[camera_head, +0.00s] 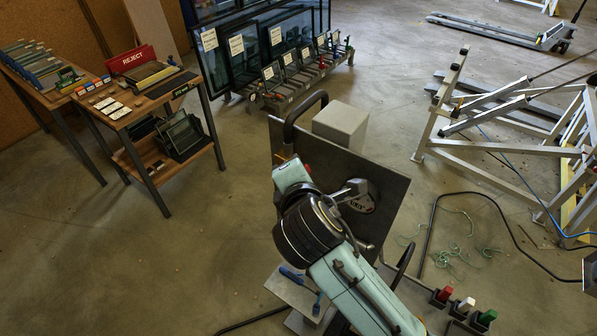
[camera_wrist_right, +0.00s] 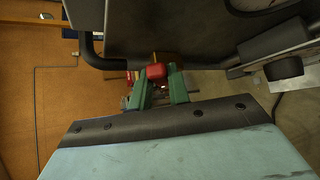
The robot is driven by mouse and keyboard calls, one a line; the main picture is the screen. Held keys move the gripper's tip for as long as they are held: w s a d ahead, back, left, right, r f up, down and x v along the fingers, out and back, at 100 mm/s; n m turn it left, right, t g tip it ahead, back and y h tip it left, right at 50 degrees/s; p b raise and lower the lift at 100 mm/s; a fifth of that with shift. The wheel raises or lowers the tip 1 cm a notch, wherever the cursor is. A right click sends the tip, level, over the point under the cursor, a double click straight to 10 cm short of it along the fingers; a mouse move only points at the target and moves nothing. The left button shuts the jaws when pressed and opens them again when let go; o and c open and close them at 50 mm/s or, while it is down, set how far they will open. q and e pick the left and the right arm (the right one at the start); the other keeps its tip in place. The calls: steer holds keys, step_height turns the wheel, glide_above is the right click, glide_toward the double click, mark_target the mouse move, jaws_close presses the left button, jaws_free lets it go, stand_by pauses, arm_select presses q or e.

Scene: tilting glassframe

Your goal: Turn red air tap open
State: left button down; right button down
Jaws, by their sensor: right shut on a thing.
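A dark flat panel (camera_head: 390,185) with a black handle bar stands tilted in the middle of the head view. A red tap (camera_wrist_right: 156,72) shows at the panel's edge in the wrist view; only a small red spot (camera_head: 307,168) shows beside my gripper in the head view. My right arm comes in from below, and my right gripper (camera_wrist_right: 160,88) has its green fingers closed around the red tap. The wrist and arm hide much of the grip in the head view. The tap's turn angle cannot be told. My left gripper is in neither view.
A round gauge (camera_head: 362,203) and a black-ended lever (camera_head: 347,191) are on the panel, close right of my wrist. A grey box (camera_head: 341,122) stands behind it. Red, white and green blocks (camera_head: 466,304) are at lower right. A metal frame (camera_head: 500,140) stands right; open floor lies left.

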steer(key=c, duration=1.3)
jaws_free()
steer(key=v, duration=1.3)
steer(key=shift+s+d+r+b, duration=0.1)
steer(key=shift+s+b, duration=0.05)
steer(key=shift+b, duration=0.2)
steer(key=shift+c, duration=0.2)
